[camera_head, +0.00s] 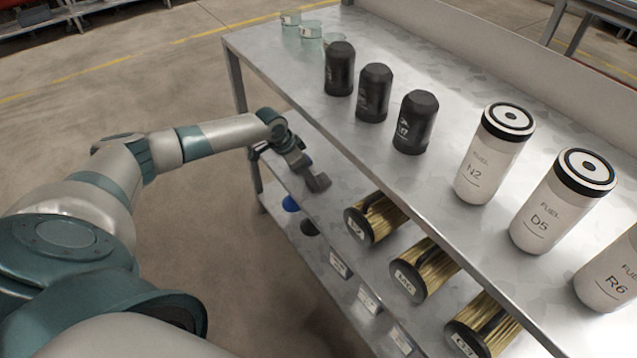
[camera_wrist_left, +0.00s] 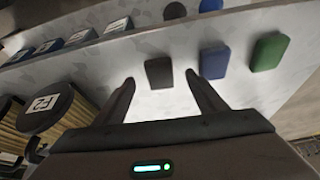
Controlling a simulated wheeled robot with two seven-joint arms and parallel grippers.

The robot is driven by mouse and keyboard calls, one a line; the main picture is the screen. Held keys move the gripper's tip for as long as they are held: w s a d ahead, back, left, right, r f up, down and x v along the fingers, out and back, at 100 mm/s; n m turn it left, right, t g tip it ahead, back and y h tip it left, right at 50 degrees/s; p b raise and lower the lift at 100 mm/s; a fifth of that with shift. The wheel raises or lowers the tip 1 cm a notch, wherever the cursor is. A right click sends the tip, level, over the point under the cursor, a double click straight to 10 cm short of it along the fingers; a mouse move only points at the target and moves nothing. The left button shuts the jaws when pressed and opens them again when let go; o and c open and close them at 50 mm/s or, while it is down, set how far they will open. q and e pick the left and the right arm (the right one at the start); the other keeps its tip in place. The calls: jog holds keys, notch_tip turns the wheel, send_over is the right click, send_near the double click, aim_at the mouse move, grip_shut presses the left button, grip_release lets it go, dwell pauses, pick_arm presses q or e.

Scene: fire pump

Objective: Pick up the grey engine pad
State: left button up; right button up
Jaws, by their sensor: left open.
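The grey engine pad (camera_wrist_left: 159,72) is a small dark grey block on the middle shelf. In the left wrist view it shows between and slightly beyond the fingertips of my left gripper (camera_wrist_left: 159,79), which is open. No contact with the fingers is visible. In the head view, the grey pad (camera_head: 318,182) shows at the end of my left gripper (camera_head: 304,170), near the shelf's left end. A blue pad (camera_wrist_left: 214,63) stands just right of the right finger, with a green pad (camera_wrist_left: 269,51) farther right. My right gripper is not in view.
Gold-and-black cylinders (camera_head: 375,218) lie nearby on the middle shelf. The upper shelf (camera_head: 290,65) carries black canisters (camera_head: 374,92) and white fuel canisters (camera_head: 494,153), close above my left gripper. A blue disc (camera_head: 290,203) and a dark disc (camera_head: 309,228) are lower down.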

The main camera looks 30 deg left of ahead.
pick_arm(q)
jog(key=shift+x, duration=2.6)
jog(key=shift+s, duration=0.1)
jog(key=c, duration=1.1)
